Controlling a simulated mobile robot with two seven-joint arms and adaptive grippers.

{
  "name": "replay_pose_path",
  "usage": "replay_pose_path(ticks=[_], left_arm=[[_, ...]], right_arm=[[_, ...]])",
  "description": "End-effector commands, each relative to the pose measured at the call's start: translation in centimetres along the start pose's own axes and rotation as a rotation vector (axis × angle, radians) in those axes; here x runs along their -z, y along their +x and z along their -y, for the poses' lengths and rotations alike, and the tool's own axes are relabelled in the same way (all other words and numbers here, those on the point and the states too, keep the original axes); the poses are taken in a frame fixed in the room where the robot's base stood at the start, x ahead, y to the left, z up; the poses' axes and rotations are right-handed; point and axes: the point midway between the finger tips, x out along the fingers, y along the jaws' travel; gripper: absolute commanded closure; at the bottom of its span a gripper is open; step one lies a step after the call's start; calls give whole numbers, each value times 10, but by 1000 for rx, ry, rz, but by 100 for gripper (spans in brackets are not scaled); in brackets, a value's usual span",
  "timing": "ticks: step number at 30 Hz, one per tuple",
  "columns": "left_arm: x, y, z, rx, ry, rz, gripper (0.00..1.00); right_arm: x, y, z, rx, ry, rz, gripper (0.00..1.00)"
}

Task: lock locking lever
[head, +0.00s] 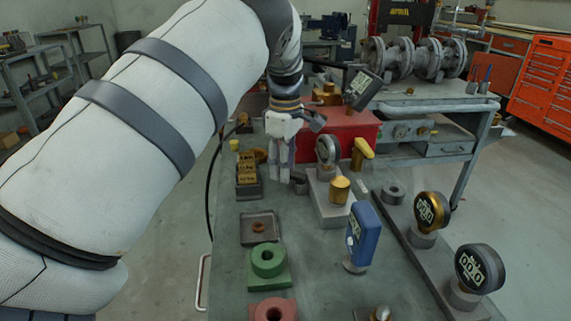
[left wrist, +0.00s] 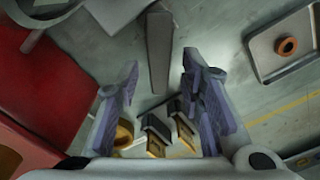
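A yellow lever handle (head: 362,150) sticks up beside the red box (head: 345,133); I cannot tell for sure that it is the locking lever. My left gripper (head: 281,172) points down over the bench, left of the grey block with the round gauge (head: 326,150). In the left wrist view its two purple-grey fingers (left wrist: 159,66) are apart, with nothing held between them. A flat grey bar (left wrist: 159,45) lies beyond the fingertips, apart from them as far as I can tell. My right gripper is not in view.
Yellow-and-black blocks (head: 247,172) stand close left of the gripper. A tray with an orange ring (head: 259,228), a green block (head: 268,265) and a blue meter (head: 363,235) stand nearer. Several gauges line the right side. Bare bench shows around (head: 310,245) the middle.

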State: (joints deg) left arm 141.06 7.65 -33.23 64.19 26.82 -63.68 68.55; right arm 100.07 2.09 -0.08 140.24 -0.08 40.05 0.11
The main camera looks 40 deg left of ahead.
Motion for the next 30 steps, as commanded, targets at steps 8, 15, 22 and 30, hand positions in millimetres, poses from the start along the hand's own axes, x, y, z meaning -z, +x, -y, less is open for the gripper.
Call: replay_pose_path(ticks=[8, 15, 22, 30], left_arm=[[0, 0, 0, 0, 0, 0, 88], [0, 0, 0, -1, 1, 0, 100], [0, -1, -3, -4, 49, 1, 100], [-2, -1, -10, -4, 235, 1, 100]], right_arm=[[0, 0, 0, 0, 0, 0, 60], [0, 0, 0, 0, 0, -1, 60], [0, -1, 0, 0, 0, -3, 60], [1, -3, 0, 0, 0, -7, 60]])
